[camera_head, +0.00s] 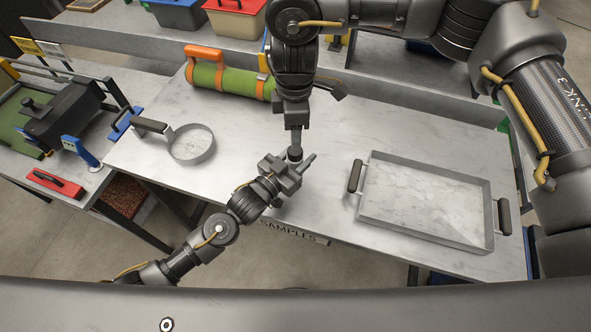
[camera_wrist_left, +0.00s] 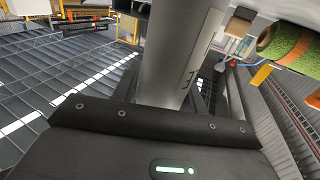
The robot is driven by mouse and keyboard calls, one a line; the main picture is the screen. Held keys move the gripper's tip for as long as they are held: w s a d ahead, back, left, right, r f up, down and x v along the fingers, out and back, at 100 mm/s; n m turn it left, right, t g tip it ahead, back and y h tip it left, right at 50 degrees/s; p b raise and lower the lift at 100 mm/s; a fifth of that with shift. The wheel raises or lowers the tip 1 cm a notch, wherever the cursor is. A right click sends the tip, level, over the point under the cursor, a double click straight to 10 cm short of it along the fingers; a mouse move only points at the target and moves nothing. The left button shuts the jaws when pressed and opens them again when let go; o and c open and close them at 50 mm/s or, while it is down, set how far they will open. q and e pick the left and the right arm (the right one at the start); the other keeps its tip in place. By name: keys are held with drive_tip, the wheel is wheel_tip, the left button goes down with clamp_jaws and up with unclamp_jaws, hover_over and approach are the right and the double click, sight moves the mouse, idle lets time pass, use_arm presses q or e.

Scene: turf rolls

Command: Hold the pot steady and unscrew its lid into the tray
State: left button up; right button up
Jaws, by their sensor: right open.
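The pot appears to be the small dark, upright shape (camera_head: 295,154) near the table's front edge. My left gripper (camera_head: 290,168) is right beside it, reaching in from the front left. Whether its fingers touch the pot is not clear. In the left wrist view a large smooth grey cylinder (camera_wrist_left: 178,50) with dark markings stands just past the gripper's dark body. My right gripper (camera_head: 295,125) points down from above over the pot and is open; its fingers are small and partly hidden. The lid cannot be made out separately. The empty rectangular grey tray (camera_head: 375,215) with two dark handles lies on the right.
A round shallow pan (camera_head: 191,144) with a dark handle sits at left on the pale table (camera_head: 250,125). A strapped green turf roll (camera_head: 228,80) lies behind. A raised ledge (camera_head: 415,95) runs along the back. The tabletop between my grippers and the tray is clear.

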use_arm(q)
clamp_jaws()
use_arm(e)
drive_tip(key=shift+w, duration=0.1)
drive_tip(key=shift+c, duration=0.2)
drive_tip(key=shift+r, duration=0.1)
drive_tip(key=shift+c, duration=0.7)
drive_tip(key=shift+w+d+r, duration=0.25)
drive_tip(key=shift+w+r, duration=0.05)
drive_tip(key=shift+w, duration=0.05)
drive_tip(key=shift+w+d+m+t, duration=0.1)
drive_tip(key=shift+m+t, duration=0.2)
drive_tip(key=shift+m, duration=0.2)
drive_tip(key=m, duration=0.5)
drive_tip(key=shift+f+m, duration=0.15)
drive_tip(key=shift+m, duration=0.25)
drive_tip(key=m, duration=0.3)
drive_tip(key=shift+s+f+m, duration=0.25)
drive_tip(key=shift+s+m, duration=0.05)
use_arm(q)
drive_tip(key=shift+f, duration=0.1)
use_arm(e)
drive_tip(key=m, duration=0.3)
drive_tip(key=shift+s+a, duration=0.15)
drive_tip(key=shift+a, duration=0.1)
drive_tip(key=shift+f, duration=4.05)
